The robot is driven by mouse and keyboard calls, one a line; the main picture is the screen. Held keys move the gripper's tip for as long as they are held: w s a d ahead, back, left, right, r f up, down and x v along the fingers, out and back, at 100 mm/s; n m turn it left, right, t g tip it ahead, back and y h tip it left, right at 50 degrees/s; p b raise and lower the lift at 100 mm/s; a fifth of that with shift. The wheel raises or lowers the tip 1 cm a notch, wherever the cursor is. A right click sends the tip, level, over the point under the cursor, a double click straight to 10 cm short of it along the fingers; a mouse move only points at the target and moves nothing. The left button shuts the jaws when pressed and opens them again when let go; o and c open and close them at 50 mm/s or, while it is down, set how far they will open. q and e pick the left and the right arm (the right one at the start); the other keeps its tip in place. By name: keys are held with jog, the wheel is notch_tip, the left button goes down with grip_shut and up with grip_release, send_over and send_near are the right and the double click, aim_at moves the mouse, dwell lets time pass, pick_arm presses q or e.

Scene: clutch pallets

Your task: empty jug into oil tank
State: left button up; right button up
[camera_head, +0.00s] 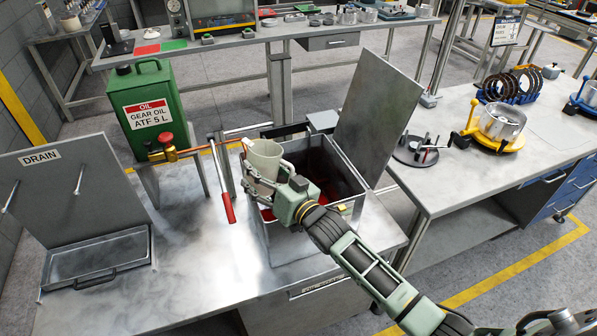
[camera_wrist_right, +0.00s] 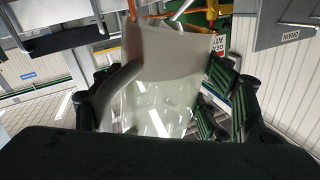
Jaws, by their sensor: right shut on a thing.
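My right gripper (camera_head: 267,178) is shut on a pale translucent jug (camera_head: 264,158) and holds it over the left part of an open grey metal tank (camera_head: 350,165). The jug looks close to upright in the head view; its base is hidden behind the gripper. In the right wrist view the jug (camera_wrist_right: 165,75) fills the middle, between the dark fingers, with its handle at the left. Dark reddish liquid shows inside the tank. A green gear oil can (camera_head: 148,105) with a brass tap stands to the left. My left gripper is not in view.
A red-handled lever (camera_head: 228,205) stands close left of the tank. The tank's raised lid (camera_head: 378,105) leans up on its right. A drain tray (camera_head: 98,262) with an upright panel sits at the far left. Bare bench top lies between the tray and tank.

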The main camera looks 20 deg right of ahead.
aim_at(276, 169)
jog(key=m, duration=0.1)
jog(key=d+m+b, duration=0.1)
jog(key=shift+w+d+f+m, duration=0.1)
jog(key=shift+w+f+m, duration=0.1)
jog(key=shift+f+m, duration=0.15)
jog(key=shift+w+d+r+m+p, duration=0.15)
jog(key=shift+r+m+p, duration=0.15)
jog(key=shift+r, duration=0.15)
jog(key=shift+d+r+m, duration=0.2)
jog(key=shift+m, duration=0.05)
jog(key=shift+d+m, duration=0.1)
jog(key=shift+m, duration=0.2)
jog(key=shift+f+m, duration=0.2)
jog(key=shift+m, duration=0.1)
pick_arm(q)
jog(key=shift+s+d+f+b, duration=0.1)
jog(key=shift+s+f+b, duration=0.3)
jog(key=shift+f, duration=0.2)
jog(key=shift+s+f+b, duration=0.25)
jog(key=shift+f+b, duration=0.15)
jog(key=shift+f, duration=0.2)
pick_arm(e)
jog(key=shift+f+m, duration=0.15)
jog(key=shift+m, duration=0.85)
jog(key=shift+f+m, duration=0.15)
jog(key=shift+m, duration=0.85)
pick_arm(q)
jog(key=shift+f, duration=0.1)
